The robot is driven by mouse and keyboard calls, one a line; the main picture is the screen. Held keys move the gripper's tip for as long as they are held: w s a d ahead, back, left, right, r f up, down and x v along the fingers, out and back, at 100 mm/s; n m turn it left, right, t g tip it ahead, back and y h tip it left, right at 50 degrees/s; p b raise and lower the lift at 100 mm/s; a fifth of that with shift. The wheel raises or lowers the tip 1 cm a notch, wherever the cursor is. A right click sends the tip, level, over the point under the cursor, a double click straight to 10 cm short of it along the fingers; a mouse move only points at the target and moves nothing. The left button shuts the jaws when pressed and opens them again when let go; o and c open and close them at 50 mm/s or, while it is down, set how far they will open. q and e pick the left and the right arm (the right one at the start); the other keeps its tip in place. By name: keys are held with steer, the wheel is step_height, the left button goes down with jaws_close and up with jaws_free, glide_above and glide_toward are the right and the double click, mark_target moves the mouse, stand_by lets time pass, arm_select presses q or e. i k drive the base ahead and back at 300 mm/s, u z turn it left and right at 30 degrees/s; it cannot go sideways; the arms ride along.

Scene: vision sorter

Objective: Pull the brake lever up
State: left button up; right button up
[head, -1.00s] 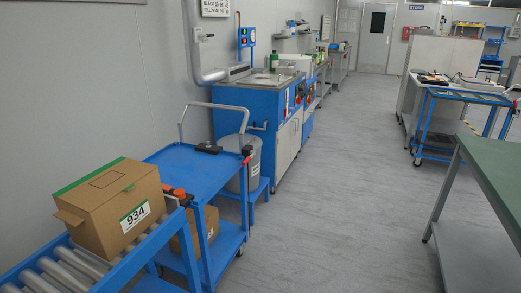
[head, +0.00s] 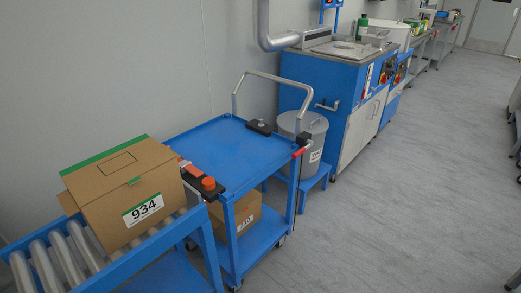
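A blue two-shelf cart (head: 216,158) with a grey tube push handle (head: 272,76) stands at the end of the roller conveyor. A small red-tipped lever (head: 300,152) sits at the cart's right back corner, by the foot of the handle; it looks like the brake lever. It seems to lie low, but its exact angle is too small to tell. Neither of my grippers is in view.
A carton marked 934 (head: 126,190) rests on the conveyor rollers (head: 68,258). An orange knob (head: 208,183) is at the conveyor's end. Another carton (head: 243,212) is on the cart's lower shelf. A grey bin (head: 303,140) stands behind the lever. The floor (head: 400,215) to the right is open.

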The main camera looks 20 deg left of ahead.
mark_target(303, 150)
steer(key=u, duration=0.85)
steer(key=k, duration=0.3)
steer(key=z, duration=1.9)
steer(key=i, duration=1.35)
steer(key=u, duration=0.7)
steer(key=i, duration=1.05)
steer(key=u, duration=1.15)
